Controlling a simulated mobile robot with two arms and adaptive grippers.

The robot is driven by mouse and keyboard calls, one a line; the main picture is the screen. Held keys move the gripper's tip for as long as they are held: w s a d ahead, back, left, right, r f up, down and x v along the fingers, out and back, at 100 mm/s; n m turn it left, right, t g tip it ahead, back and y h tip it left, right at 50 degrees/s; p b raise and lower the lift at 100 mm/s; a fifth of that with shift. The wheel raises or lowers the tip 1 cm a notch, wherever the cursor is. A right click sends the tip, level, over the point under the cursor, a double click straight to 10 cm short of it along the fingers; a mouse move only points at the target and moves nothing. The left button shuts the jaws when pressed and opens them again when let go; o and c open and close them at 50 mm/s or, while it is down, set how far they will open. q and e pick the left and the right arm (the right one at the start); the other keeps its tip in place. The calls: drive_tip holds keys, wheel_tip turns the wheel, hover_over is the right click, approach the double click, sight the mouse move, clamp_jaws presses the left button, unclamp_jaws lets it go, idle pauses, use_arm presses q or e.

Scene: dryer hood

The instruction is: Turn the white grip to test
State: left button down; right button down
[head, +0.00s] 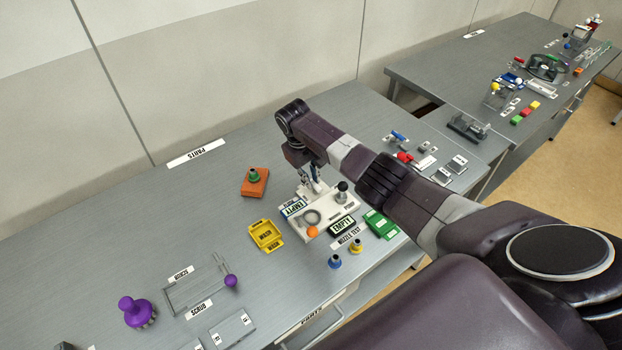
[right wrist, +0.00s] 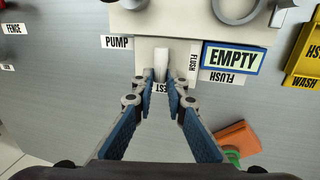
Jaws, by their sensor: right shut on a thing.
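The white grip (right wrist: 161,62) shows in the right wrist view at the edge of the white nozzle-test fixture (right wrist: 190,22). My right gripper (right wrist: 161,76) is shut on the grip, with one blue-padded finger on each side of its end. A label reading "EST", partly hidden by the fingertips, lies at the grip's near end. In the head view my right gripper (head: 314,180) reaches down at the fixture's back edge; the grip is hard to make out there. My left gripper is out of view.
An EMPTY sign (right wrist: 232,58) lies close to the right of the grip in the wrist view. An orange block (head: 255,182), a yellow WASH tray (head: 266,235) and a green tray (head: 381,224) surround the fixture. The grey table is bare at the back left.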

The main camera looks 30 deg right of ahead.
drive_tip(key=shift+w+r, duration=0.1)
idle(0.3)
drive_tip(key=c, duration=1.9)
unclamp_jaws()
drive_tip(key=shift+c, duration=0.2)
wheel_tip(320, 180, up, 12)
drive_tip(key=a, duration=0.2)
drive_tip(key=shift+a, duration=0.2)
drive_tip(key=shift+f, duration=0.2)
